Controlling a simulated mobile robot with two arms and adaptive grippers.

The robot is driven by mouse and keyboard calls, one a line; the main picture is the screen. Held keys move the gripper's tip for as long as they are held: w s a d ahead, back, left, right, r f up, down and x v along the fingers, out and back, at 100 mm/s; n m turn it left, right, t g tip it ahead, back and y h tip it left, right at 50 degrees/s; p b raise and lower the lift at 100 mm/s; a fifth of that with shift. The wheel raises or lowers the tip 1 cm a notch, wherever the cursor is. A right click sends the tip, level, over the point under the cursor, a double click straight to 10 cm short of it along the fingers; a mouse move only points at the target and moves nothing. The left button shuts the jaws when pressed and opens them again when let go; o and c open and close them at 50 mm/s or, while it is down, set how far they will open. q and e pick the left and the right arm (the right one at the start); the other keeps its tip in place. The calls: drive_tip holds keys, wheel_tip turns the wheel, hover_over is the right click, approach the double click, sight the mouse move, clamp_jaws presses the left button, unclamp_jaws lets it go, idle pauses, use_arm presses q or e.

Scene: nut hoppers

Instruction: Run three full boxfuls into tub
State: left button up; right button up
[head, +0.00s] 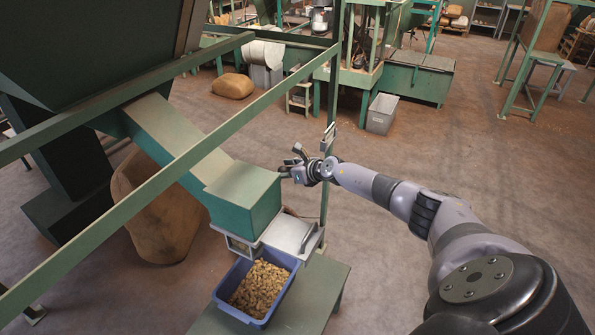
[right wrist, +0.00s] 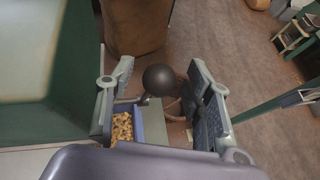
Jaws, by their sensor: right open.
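A blue tub (head: 219,293) holds a heap of brown nuts (head: 258,288) under the end of a green chute box (head: 243,200). My right gripper (head: 290,166) is open beside the right side of the chute box. In the right wrist view a black ball knob (right wrist: 158,79) on a short rod shows between the two open fingers; I cannot tell how far beyond the fingertips it lies. The tub also shows there (right wrist: 139,117), partly hidden by a finger. The inside of the chute box is hidden. My left gripper is out of view.
The tub stands on a green stand (head: 318,290). A green rail (head: 150,188) crosses in front of the chute, and a thin post (head: 326,180) rises close by my right gripper. A brown sack (head: 155,215) stands behind the chute.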

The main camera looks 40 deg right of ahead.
drive_tip(key=v, duration=1.1)
drive_tip(key=shift+f, duration=0.15)
idle(0.4)
